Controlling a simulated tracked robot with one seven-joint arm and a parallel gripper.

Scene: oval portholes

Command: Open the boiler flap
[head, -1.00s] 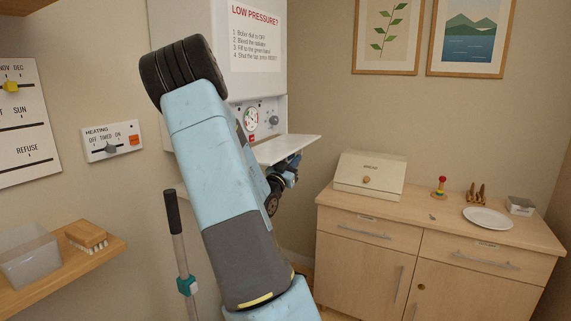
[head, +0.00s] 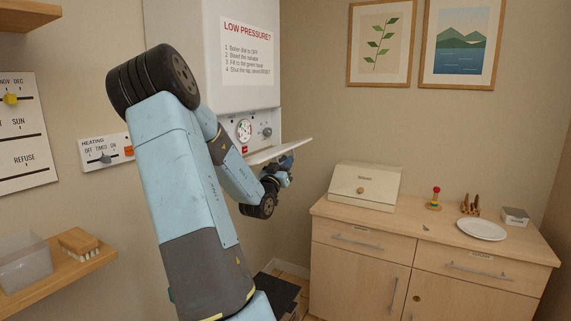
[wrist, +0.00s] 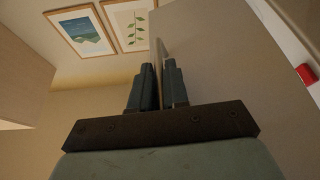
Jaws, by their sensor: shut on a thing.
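The boiler flap (head: 280,150) is a thin white panel at the bottom front of the white boiler (head: 240,60). It stands out from the boiler roughly level, and the gauge and knobs above it show. My gripper (head: 284,164) is at the flap's outer right part, just under it in the head view, partly hidden by my arm. In the wrist view my gripper's two dark fingers (wrist: 159,86) are close together on either side of the thin pale flap edge (wrist: 157,52).
The boiler panel has a round gauge (head: 244,131), a knob (head: 267,132) and a red button, which also shows in the wrist view (wrist: 307,74). A wooden cabinet (head: 360,265) with a cream bread box (head: 364,187) stands to the right. A heating control (head: 106,152) is on the left wall.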

